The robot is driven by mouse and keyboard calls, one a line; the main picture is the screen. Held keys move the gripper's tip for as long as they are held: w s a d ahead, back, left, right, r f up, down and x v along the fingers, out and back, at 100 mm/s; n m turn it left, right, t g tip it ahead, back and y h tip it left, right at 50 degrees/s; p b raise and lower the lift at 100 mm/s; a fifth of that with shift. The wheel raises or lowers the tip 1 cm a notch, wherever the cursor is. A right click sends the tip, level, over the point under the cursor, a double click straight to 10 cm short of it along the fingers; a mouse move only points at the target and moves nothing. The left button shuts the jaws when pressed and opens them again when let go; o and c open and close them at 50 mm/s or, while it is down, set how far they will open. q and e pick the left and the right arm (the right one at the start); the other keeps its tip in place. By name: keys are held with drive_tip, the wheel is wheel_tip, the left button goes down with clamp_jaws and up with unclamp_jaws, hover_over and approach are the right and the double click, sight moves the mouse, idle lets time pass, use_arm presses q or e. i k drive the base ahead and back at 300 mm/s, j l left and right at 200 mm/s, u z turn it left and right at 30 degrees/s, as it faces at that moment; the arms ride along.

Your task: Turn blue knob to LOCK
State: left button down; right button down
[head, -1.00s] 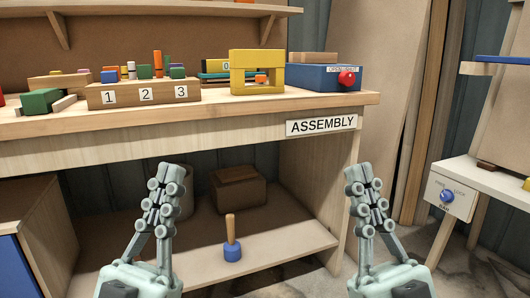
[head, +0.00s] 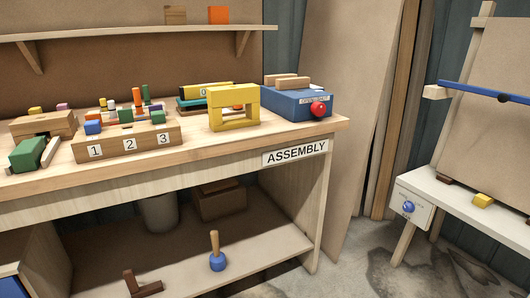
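The blue knob (head: 408,207) is a small round knob on a white plate (head: 411,203) fixed to the end of the white ledge at the right. The plate carries small lettering around the knob, too small to read now. Which way the knob points cannot be made out. Neither of my grippers shows in the head view now.
The assembly bench (head: 295,152) fills the left, with a numbered wooden block (head: 125,144), a yellow frame (head: 233,107) and a blue box (head: 297,101) with a red knob (head: 318,109). An easel-like board (head: 490,110) stands above the ledge (head: 450,197). Grey floor (head: 360,260) lies open between bench and ledge.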

sight(409, 206)
drive_tip(key=i+l+z, duration=0.1)
drive_tip(key=z, duration=1.4)
